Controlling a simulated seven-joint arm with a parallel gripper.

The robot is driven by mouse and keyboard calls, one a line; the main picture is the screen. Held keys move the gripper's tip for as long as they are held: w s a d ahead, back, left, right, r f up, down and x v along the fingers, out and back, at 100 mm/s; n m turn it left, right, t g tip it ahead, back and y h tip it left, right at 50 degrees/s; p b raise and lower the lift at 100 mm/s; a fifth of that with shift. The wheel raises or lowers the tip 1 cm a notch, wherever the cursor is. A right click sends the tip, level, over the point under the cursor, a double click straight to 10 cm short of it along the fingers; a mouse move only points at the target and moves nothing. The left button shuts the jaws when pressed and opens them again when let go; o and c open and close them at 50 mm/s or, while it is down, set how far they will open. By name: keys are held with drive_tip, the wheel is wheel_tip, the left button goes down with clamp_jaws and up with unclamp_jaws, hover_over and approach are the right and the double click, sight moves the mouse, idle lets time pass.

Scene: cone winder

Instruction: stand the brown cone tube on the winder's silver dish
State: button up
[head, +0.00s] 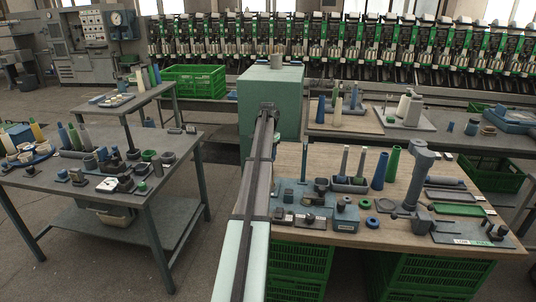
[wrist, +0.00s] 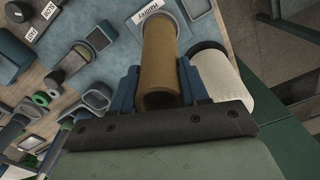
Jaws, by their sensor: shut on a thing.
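In the wrist view the brown cone tube (wrist: 160,60) lies between the two blue fingers of my gripper (wrist: 158,85), which is shut on it. The tube's open end faces the wrist camera, and its far end lies over a blue-grey labelled plate. I cannot tell whether that end touches the plate. In the head view I cannot make out my gripper or the held tube. I cannot pick out the silver dish for certain in either view. A grey-green upright post machine (head: 415,175) stands on the right wooden table.
A white cone (wrist: 222,78) stands close beside the tube on the right in the wrist view. Several small holders and rings crowd the right wooden table (head: 340,238). Blue and green cones (head: 380,170) stand near its middle. A grey table (head: 170,180) at left is cluttered too.

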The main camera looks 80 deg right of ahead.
drive_tip(key=shift+f, duration=0.8)
idle(0.8)
drive_tip(key=o, duration=1.1)
wheel_tip(320, 180, up, 14)
drive_tip(key=shift+f, duration=0.1)
idle(0.7)
